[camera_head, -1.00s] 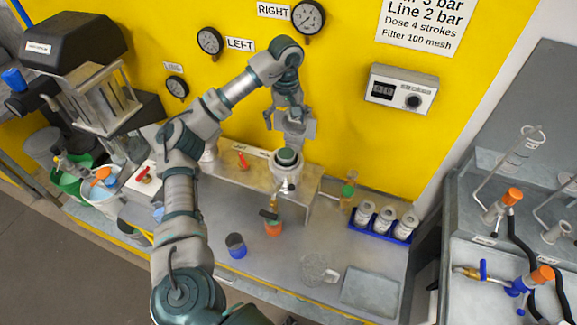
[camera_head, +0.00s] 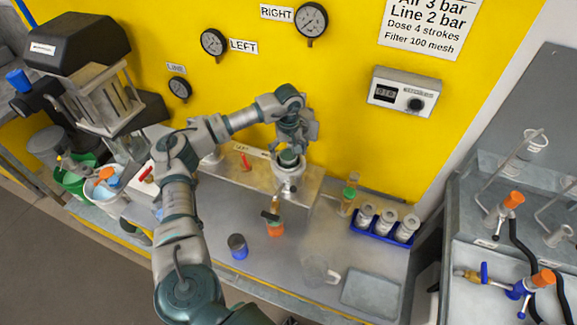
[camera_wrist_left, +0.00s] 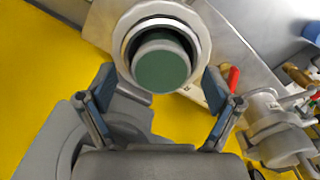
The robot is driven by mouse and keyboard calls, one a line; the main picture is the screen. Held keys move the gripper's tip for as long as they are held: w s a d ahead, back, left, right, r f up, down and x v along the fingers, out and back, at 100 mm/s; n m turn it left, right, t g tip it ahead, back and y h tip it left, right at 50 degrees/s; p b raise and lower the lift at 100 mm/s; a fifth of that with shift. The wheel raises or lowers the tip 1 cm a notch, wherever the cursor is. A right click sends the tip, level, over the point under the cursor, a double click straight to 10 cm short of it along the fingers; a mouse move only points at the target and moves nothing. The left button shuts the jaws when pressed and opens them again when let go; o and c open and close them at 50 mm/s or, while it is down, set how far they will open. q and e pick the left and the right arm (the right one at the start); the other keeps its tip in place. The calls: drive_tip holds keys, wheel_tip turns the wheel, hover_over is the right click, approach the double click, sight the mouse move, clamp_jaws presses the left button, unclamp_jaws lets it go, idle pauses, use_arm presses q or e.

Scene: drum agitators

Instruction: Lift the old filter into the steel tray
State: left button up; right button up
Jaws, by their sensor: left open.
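The old filter, with a dark green round top (camera_head: 289,158) and a grey rim, sits in a pale open-topped housing (camera_head: 287,174) on the steel bench ledge. In the left wrist view the green top (camera_wrist_left: 162,70) shows inside the round white rim of the housing (camera_wrist_left: 124,45). My left gripper (camera_head: 294,149) is over the filter, pointing down. In the left wrist view its open fingers (camera_wrist_left: 160,88) stand on either side below the filter's picture position, with nothing held. The steel tray (camera_head: 371,292) lies empty at the bench's front right. My right gripper is out of view.
A blue rack (camera_head: 384,229) with several white canisters stands right of the housing. A clear mug (camera_head: 317,272), a blue-based cup (camera_head: 237,246) and an orange-based bottle (camera_head: 275,228) stand on the bench. A red-handled valve (camera_head: 246,161) is left of the housing.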

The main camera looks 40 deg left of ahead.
use_arm(q)
drive_tip(key=c, duration=1.6)
wheel_tip(320, 180, up, 18)
drive_tip(key=p, duration=0.1)
drive_tip(key=shift+p, duration=0.35)
